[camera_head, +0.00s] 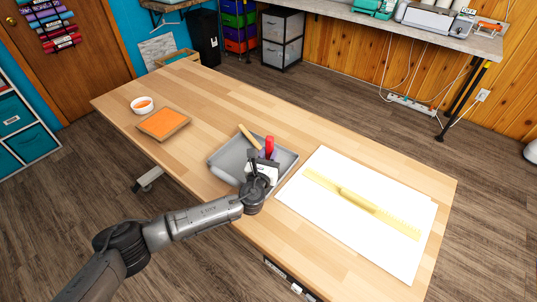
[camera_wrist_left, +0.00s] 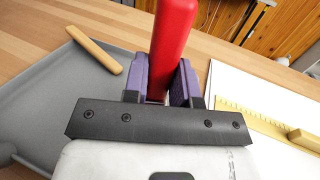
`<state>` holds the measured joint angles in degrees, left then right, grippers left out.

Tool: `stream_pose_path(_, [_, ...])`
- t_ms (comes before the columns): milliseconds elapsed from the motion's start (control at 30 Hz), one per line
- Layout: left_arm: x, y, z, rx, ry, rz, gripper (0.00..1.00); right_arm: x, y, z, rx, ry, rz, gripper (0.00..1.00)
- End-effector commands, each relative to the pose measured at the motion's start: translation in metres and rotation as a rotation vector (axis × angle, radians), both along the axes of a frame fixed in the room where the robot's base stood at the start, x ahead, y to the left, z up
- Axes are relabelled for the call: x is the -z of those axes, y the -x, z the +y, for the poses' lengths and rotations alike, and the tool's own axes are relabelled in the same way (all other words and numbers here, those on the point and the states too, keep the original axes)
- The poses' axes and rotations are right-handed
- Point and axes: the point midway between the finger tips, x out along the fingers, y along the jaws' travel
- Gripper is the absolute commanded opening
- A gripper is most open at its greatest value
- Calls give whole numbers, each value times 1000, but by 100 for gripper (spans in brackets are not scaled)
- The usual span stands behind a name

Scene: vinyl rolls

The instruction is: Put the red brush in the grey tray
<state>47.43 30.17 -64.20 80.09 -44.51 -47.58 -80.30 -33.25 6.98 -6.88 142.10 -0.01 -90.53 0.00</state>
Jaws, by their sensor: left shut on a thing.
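The red brush (camera_head: 269,146) is held upright in my left gripper (camera_head: 263,157), over the right part of the grey tray (camera_head: 225,159). In the left wrist view the brush's red handle (camera_wrist_left: 173,45) stands between the purple finger pads of the gripper (camera_wrist_left: 163,85), which are shut on it. The brush's lower end is hidden behind the gripper body, so I cannot tell whether it touches the tray floor. The grey tray also shows in the left wrist view (camera_wrist_left: 62,95), below and to the left of the fingers. My right gripper is not in view.
A wooden-handled tool (camera_head: 249,136) lies at the tray's far edge. A white sheet (camera_head: 400,247) with a yellow ruler strip (camera_head: 405,229) lies to the right. An orange square in a wooden frame (camera_head: 163,123) and a white bowl (camera_head: 143,104) stand at the left. The table's far middle is clear.

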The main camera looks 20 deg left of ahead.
Motion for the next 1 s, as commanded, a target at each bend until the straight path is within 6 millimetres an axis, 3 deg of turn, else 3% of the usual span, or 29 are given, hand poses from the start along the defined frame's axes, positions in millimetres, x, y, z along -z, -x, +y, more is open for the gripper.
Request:
stream_pose_path(233, [11, 0, 0, -1, 0, 0, 0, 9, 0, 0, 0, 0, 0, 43])
stream_pose_path(1000, [15, 0, 0, 0, 1, 1, 0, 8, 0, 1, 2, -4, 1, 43])
